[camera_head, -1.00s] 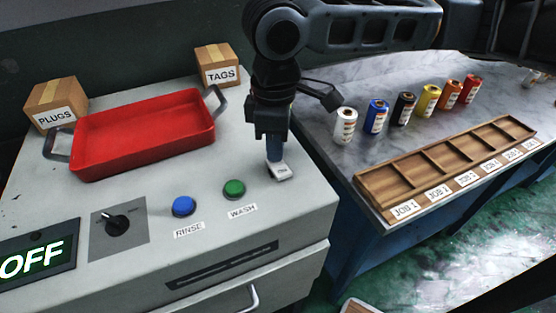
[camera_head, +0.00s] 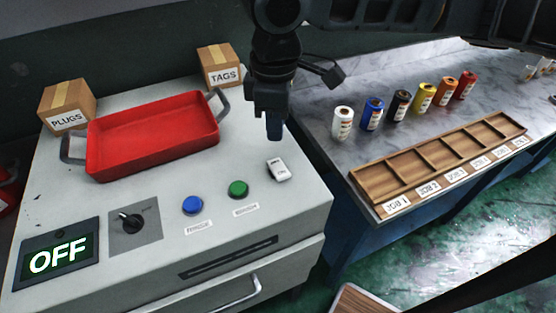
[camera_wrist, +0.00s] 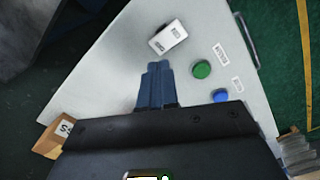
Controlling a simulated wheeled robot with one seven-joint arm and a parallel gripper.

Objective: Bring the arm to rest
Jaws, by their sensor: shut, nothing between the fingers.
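My gripper (camera_head: 274,130) hangs from my arm over the right part of the grey machine top (camera_head: 70,200). Its blue fingers are together and empty, and they also show in the wrist view (camera_wrist: 156,75). A small white switch block (camera_head: 279,170) sits on the machine top just below and in front of the fingertips, apart from them. It also shows beyond the fingertips in the wrist view (camera_wrist: 168,37).
A red tray (camera_head: 150,140) lies on the machine, with a plugs box (camera_head: 67,105) and a tags box (camera_head: 219,68) behind. Blue (camera_head: 193,205) and green (camera_head: 238,189) buttons, a knob (camera_head: 130,222) and an OFF display (camera_head: 55,262) are in front. Several film rolls (camera_head: 372,114) and a wooden rack (camera_head: 390,190) stand right.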

